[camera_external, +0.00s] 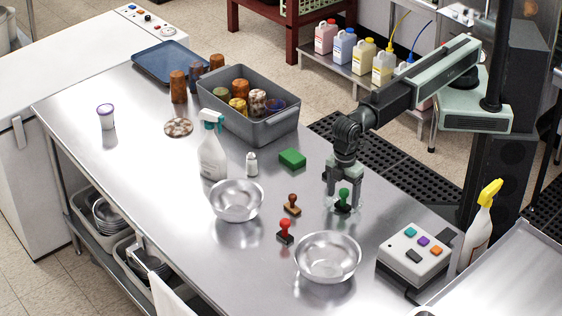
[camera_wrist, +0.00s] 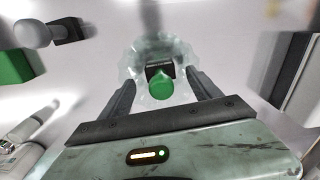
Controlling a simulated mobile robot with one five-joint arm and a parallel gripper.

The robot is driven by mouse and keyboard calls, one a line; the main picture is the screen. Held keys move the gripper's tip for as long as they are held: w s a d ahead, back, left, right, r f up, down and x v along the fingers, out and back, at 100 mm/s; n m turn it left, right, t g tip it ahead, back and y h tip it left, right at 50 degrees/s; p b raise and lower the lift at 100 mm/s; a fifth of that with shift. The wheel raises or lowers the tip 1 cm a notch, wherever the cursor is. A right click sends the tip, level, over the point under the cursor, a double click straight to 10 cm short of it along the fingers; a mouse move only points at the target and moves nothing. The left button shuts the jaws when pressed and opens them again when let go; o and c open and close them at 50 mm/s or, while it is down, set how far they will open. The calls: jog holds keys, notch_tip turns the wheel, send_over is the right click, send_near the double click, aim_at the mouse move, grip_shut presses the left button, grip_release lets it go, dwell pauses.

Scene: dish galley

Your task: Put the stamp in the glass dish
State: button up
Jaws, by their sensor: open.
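A stamp with a green handle and dark base (camera_external: 343,196) stands upright below my gripper (camera_external: 344,203). It also shows in the wrist view (camera_wrist: 160,88), between the open fingers of my gripper (camera_wrist: 161,80). A clear glass dish with a scalloped rim (camera_wrist: 180,47) surrounds the stamp, which appears to stand inside it; the dish is barely visible in the external view. The fingers are on either side of the stamp, apart from it as far as I can see. A brown stamp (camera_external: 292,204) and a red-handled stamp (camera_external: 285,231) stand to the left on the steel table.
Two steel bowls (camera_external: 236,200) (camera_external: 328,257) stand left and in front. A grey bin (camera_external: 285,125) is behind. A button box (camera_external: 413,253) is at right.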

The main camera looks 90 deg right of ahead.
aim_at(344, 190)
notch_tip(344, 190, up, 6)
jog(key=p, duration=0.5)
jog(key=shift+r, duration=0.1)
jog(key=shift+f+b, duration=0.25)
jog(key=shift+b, duration=0.05)
jog(key=w+d+r+m+p, duration=0.1)
jog(key=w+d+m, duration=0.15)
jog(key=d, duration=0.75)
jog(key=w+d+r+m+p, duration=0.15)
jog(key=w+d, duration=0.25)
jog(key=d, duration=0.7)
jog(key=w+d+m, duration=0.3)
jog(key=w+d, duration=0.1)
jog(key=d, duration=0.6)
jog(key=s+d+r+m+p, duration=0.1)
jog(key=d+m, duration=0.2)
jog(key=d, duration=1.8)
jog(key=shift+s+d+r+m, duration=0.15)
jog(key=shift+d+r+m, duration=0.05)
jog(key=shift+r+m, duration=0.1)
